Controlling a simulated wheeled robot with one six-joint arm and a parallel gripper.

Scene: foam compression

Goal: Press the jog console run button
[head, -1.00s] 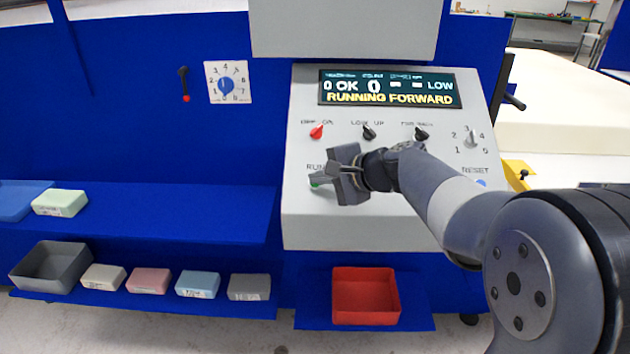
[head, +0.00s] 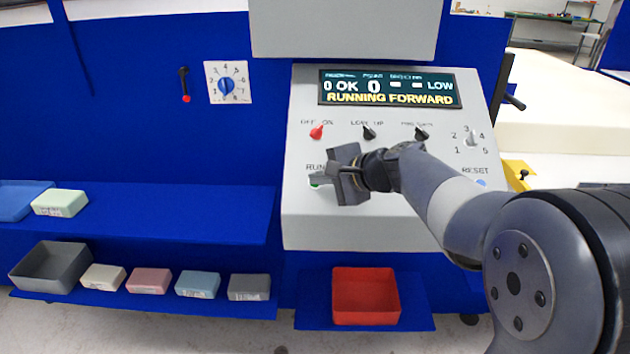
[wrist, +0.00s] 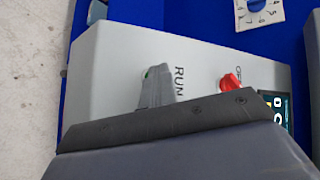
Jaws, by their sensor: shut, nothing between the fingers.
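The grey jog console (head: 330,228) has a sloped panel with a display (head: 387,88) reading "RUNNING FORWARD", "OK", "0" and "LOW". The green run button (head: 314,183) sits below the RUN label at the panel's left; only a sliver of it shows. My gripper (head: 318,176) is shut and empty, with its fingertips over the button. In the wrist view the shut fingers (wrist: 156,86) cover most of the button, and a bit of green shows at their tip. Whether they touch it or hover just above is hard to tell.
A red switch (head: 317,132) and black switches (head: 369,132) stand above the button. A blue RESET button (head: 481,183) is at the right. A red bin (head: 365,318) stands below the console. Several foam blocks (head: 149,281) and a grey bin (head: 50,268) sit on shelves at left.

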